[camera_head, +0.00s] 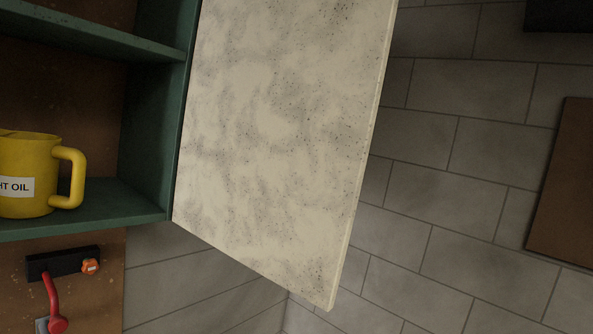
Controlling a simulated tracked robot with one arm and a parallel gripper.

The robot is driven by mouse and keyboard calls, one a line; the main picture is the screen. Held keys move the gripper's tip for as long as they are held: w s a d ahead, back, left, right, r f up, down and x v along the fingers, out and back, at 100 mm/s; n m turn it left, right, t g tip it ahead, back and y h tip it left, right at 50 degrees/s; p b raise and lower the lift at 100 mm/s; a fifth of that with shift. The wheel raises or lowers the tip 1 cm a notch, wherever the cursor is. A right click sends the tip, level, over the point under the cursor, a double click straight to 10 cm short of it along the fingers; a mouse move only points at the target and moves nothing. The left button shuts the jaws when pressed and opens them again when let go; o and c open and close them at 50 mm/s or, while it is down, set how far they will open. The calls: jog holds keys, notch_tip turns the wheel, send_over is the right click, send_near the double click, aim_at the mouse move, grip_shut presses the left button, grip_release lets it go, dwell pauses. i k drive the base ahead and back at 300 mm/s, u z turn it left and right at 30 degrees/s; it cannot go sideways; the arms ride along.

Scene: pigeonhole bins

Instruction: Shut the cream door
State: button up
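The cream door (278,130) is a flat panel with grey speckles and smudges in the upper middle of the view. It stands open, swung out from the right side of a green pigeonhole cabinet (157,130). Its left edge meets the cabinet's side and its free edge is toward the right. The door's top runs out of the picture. No handle shows on the face I see. My gripper is not in view, so its state and its place relative to the door are hidden.
A yellow mug (28,172) with a label ending "HT OIL" stands on the cabinet's lower shelf. Below it, a brown board (95,290) carries a black bracket (62,263) and a red lever (54,305). A grey block wall (440,190) and a brown panel (567,190) are at right.

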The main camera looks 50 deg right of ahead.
aim_at(283, 98)
jog(key=u, duration=0.35)
jog(key=k, duration=1.3)
jog(key=z, duration=0.95)
jog(key=i, duration=1)
